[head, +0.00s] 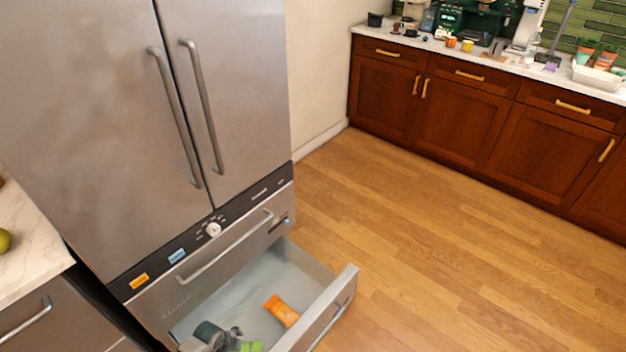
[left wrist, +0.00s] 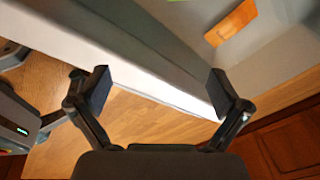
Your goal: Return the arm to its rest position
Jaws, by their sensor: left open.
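My left gripper (left wrist: 163,94) shows in the left wrist view with its two dark fingers wide apart and nothing between them. Past the fingers lie the pale edge of the open drawer (left wrist: 85,45) and the wooden floor. An orange packet (left wrist: 231,23) is beyond the right finger, apart from it. In the head view the same packet (head: 282,310) lies on the bottom of the drawer (head: 322,298).
The steel fridge (head: 110,130) stands above the open drawer, its doors shut. A green thing (head: 250,346) shows at the drawer's near end. A marble counter (head: 30,245) is at left. Wooden cabinets (head: 460,115) line the back. The floor (head: 420,230) between is clear.

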